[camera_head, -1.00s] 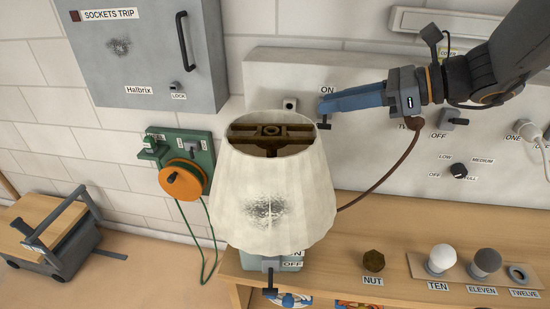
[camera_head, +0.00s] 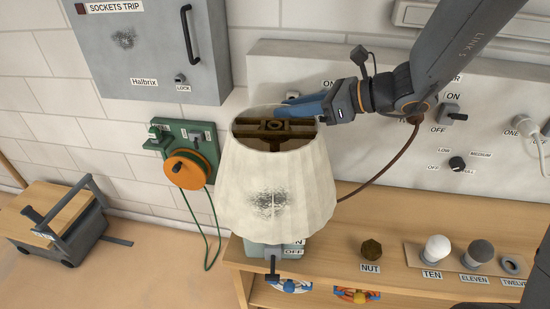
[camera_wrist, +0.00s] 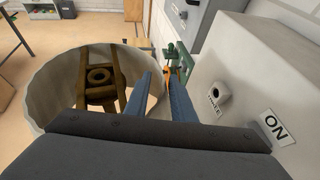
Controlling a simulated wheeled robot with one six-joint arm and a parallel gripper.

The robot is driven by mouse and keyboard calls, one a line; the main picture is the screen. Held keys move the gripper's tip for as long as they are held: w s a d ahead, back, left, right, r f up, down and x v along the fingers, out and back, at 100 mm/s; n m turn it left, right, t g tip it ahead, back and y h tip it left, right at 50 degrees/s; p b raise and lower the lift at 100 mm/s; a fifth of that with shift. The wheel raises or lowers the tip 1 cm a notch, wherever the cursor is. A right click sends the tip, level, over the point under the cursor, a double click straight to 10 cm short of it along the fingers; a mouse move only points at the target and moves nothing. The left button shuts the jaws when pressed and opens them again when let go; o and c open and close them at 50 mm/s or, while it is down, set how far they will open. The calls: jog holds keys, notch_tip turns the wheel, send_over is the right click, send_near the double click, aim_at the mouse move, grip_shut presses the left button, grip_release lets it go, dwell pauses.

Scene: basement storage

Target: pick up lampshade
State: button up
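The lampshade (camera_head: 277,190) is cream and pleated, with a dark smudge on its side. It sits upright on a lamp with a pale green base (camera_head: 262,252) at the table's left end. Brown cross-bars with a central ring show inside its open top. My gripper (camera_head: 298,107) is at the back right of the top rim, its blue fingers partly hidden. In the wrist view, the gripper's fingers (camera_wrist: 160,84) are apart. The left finger overlaps the lampshade's (camera_wrist: 48,75) opening and the right one lies outside it. I cannot tell whether they touch the rim.
A white panel (camera_head: 380,95) with switches and knobs stands close behind my gripper. A wooden table (camera_head: 400,210) holds a nut (camera_head: 371,249) and bulbs (camera_head: 438,249). A cart (camera_head: 60,220) stands on the floor.

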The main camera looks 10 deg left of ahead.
jog(key=shift+a, duration=0.1)
grip_shut()
dwell(0.6)
